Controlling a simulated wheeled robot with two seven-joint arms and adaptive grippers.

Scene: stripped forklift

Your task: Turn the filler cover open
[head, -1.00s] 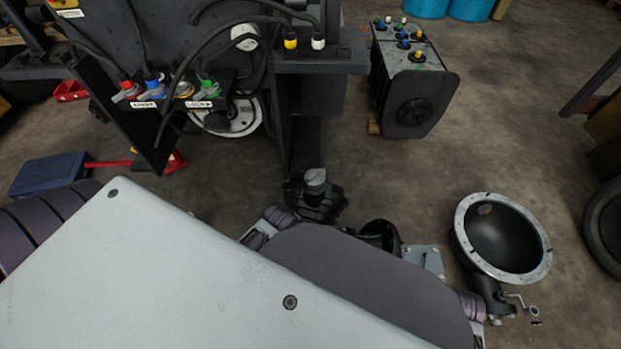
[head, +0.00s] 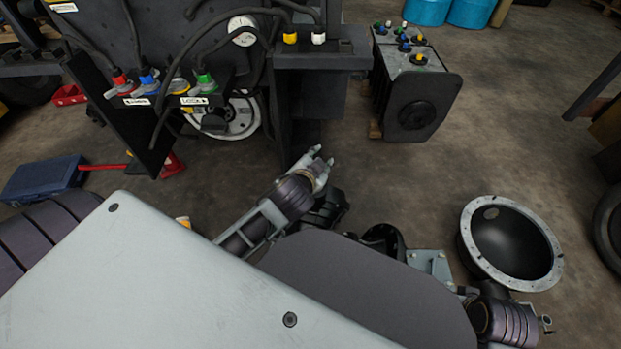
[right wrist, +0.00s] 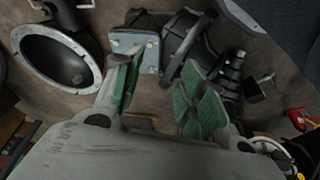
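The grey-topped filler cover seen earlier on a black fitting (head: 332,208) is hidden in the head view behind my left gripper (head: 322,158). The left gripper reaches in over that fitting, with its fingertips a little apart and nothing visible between them. I cannot tell whether it touches the cover. My right gripper (right wrist: 163,75) shows in the right wrist view with its green-padded fingers wide apart and empty. I cannot make out the cover clearly in that view.
A black bowl-shaped housing with a pale flange (head: 511,243) lies at the right, near my right arm. A grey bracket plate (head: 430,264) is left of it. The forklift's dark panel with coloured connectors (head: 163,86) stands behind. A black battery-like box (head: 415,90) stands at the back; floor between is clear.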

